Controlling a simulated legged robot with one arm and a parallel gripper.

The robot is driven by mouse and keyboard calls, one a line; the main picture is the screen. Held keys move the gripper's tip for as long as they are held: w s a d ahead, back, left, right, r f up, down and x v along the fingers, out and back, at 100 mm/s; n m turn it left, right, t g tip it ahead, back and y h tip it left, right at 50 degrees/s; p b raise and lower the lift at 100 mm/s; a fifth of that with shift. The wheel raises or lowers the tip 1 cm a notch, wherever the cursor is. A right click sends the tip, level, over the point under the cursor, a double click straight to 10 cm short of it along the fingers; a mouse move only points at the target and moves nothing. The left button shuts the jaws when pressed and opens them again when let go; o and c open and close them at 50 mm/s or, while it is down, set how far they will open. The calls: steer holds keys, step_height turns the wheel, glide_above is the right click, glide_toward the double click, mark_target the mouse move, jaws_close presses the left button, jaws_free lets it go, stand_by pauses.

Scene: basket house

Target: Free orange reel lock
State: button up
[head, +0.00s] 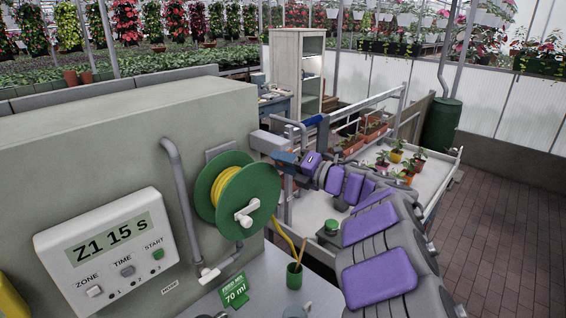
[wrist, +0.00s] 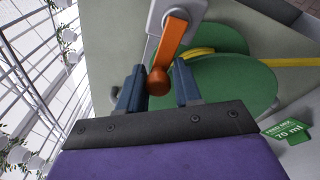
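The orange reel lock (wrist: 174,42) is a lever with a round knob (wrist: 158,82), on a grey mount (wrist: 190,8) beside the reel. My gripper (wrist: 159,70) is open, with one blue finger on each side of the lever's knob end. I cannot tell whether either finger touches it. In the head view my gripper (head: 284,158) is at the right edge of the green hose reel (head: 262,188), and the orange lever is not clearly visible there. The reel carries a yellow hose (head: 222,163) and a white crank (head: 245,213). It also shows in the wrist view (wrist: 235,85).
A control box (head: 108,250) reading "Z1 15 s" and a grey pipe (head: 181,190) are on the wall left of the reel. Below stand a green "70 ml" sign (head: 234,291) and a green cup (head: 294,276). A bench (head: 310,205) with potted plants is behind my arm.

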steer(key=c, duration=0.6)
jaws_close()
steer(key=shift+r, duration=0.15)
